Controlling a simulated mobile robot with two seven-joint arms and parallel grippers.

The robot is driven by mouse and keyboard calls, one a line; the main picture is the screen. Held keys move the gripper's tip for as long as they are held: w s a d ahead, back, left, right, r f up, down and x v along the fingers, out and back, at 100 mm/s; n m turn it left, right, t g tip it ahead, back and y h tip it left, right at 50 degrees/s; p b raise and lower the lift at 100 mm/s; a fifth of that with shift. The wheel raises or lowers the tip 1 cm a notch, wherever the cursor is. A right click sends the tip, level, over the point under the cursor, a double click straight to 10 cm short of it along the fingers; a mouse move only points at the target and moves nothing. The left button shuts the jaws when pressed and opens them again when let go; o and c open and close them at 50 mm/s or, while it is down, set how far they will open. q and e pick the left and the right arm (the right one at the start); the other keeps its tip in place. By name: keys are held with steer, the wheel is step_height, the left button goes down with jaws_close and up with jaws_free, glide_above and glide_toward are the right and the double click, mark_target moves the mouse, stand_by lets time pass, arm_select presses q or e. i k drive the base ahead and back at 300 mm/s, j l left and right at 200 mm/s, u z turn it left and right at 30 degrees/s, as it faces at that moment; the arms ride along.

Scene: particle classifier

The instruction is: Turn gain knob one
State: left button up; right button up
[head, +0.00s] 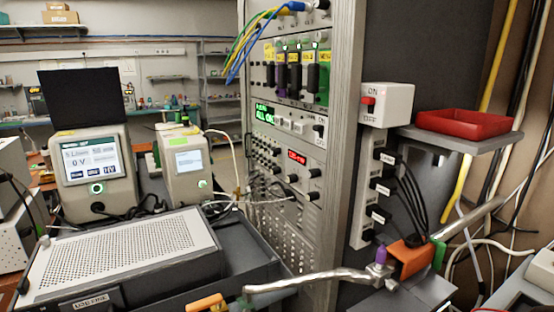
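A tall instrument rack stands at the middle of the head view. One panel has a red lit display (297,157) with a dark round knob (315,173) at its right. A similar dark knob (313,196) sits a little lower, beside cables. I cannot read any label that tells which one is gain knob one. Rows of small knobs and sockets (265,150) fill the panel to the left. Neither of my grippers can be made out in this view, and nothing is seen touching the knobs.
A perforated grey box (120,250) fills the front left. A silvery bar (310,283) crosses low in front of the rack, near an orange block (412,258). A red tray (464,123) sits on a shelf at right. Monitors (90,165) stand left; cables hang around the rack.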

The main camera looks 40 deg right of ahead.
mark_target(275, 171)
steer(key=i+j, duration=0.15)
steer(key=j, duration=0.15)
steer(key=i+j, duration=0.1)
steer(key=j, duration=0.15)
steer(key=i+j, duration=0.15)
steer(key=j, duration=0.15)
steer(key=i+j+z, duration=0.1)
steer(key=z, duration=0.4)
steer(key=j+z, duration=0.25)
steer(key=z, duration=1.2)
steer(key=k+l+z, duration=0.2)
steer(key=i, duration=0.1)
